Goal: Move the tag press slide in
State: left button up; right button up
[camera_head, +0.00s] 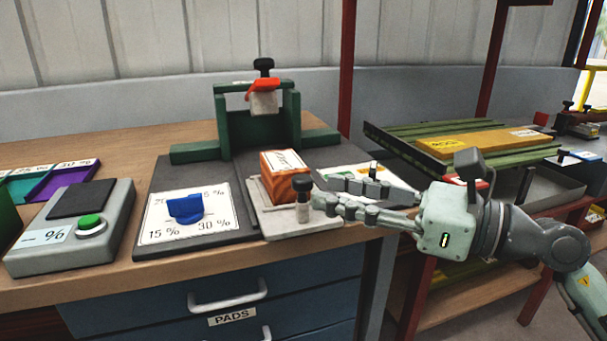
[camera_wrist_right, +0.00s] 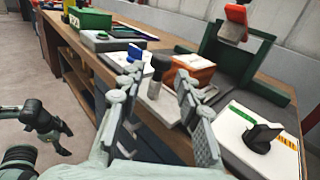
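The tag press is a green frame (camera_head: 285,118) with a black knob on top and an orange-red piece under it. Its slide is a pale plate (camera_head: 275,222) pulled out in front, bearing an orange block (camera_head: 285,175) and an upright post handle (camera_head: 303,208) with a black knob. The handle also shows in the right wrist view (camera_wrist_right: 156,80). My right gripper (camera_head: 318,192) is open, its fingertips close beside the handle; the wrist view shows the post between the fingers, contact unclear. My left gripper (camera_wrist_right: 66,140) is small at the left of the wrist view, its fingers apart.
Left of the slide stand a dial board with a blue knob (camera_head: 185,208) and a grey box with a green button (camera_head: 91,224). A white card with a black knob (camera_wrist_right: 264,138) lies on the other side. A rack with a yellow bar (camera_head: 470,144) stands right.

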aim_at(312, 187)
pick_arm(q)
jog(key=x, duration=0.2)
jog(key=p+x, duration=0.1)
jog(key=shift+d+f, duration=0.2)
jog(key=shift+d, duration=0.1)
pick_arm(e)
jog(key=x, duration=0.5)
jog(key=shift+w+a, duration=0.15)
jog(key=shift+a, duration=0.25)
grip_shut()
